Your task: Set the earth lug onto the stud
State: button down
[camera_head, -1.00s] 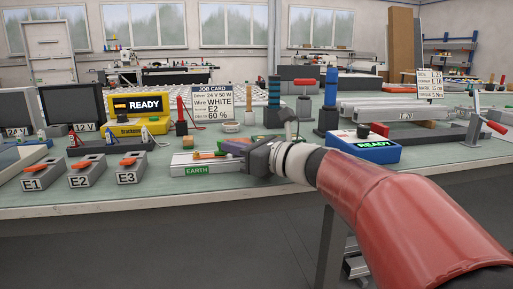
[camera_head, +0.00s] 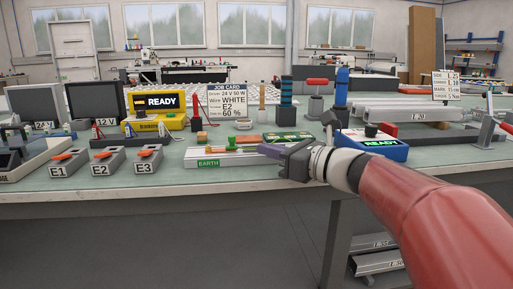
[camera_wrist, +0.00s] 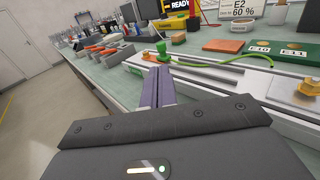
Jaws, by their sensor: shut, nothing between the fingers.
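The grey fixture bar labelled EARTH (camera_head: 209,163) lies near the table's front edge. In the wrist view, a green upright piece (camera_wrist: 162,49), which looks like the lug's end, stands on the bar's far end just beyond my fingertips. A green wire (camera_wrist: 235,68) runs from it to the right. An orange-brass piece (camera_wrist: 147,56) is beside it. I cannot tell whether the lug's ring is around the stud, as the fingers hide the spot in part. My gripper (camera_head: 262,150), with purple fingers, is shut and empty above the bar; its fingers (camera_wrist: 156,75) point at the green piece.
A brass bolt (camera_wrist: 308,91) stands on the bar at right. A green board with E10 and E11 tags (camera_wrist: 279,47) lies behind. Blocks E1, E2 and E3 (camera_head: 146,158) stand left.

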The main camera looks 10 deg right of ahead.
jog(key=v, duration=0.6)
jog(key=shift+s+d, duration=0.2)
jog(key=shift+d, duration=0.1)
jog(key=s+a+f+n+g+h, duration=0.2)
jog(key=s+a+f+n+g, duration=0.1)
jog(key=s+f+n, duration=0.35)
jog(key=s+a+f+n+g+h, duration=0.35)
jog(key=s+f+n, duration=0.2)
jog(key=f, duration=0.25)
jog(key=s+d+f+n+h, duration=0.6)
jog(key=s+f+n+h, duration=0.1)
jog(key=n, duration=0.8)
jog(key=shift+s+f+g, duration=0.35)
jog(key=shift+s+f, duration=0.25)
jog(key=shift+f, duration=0.35)
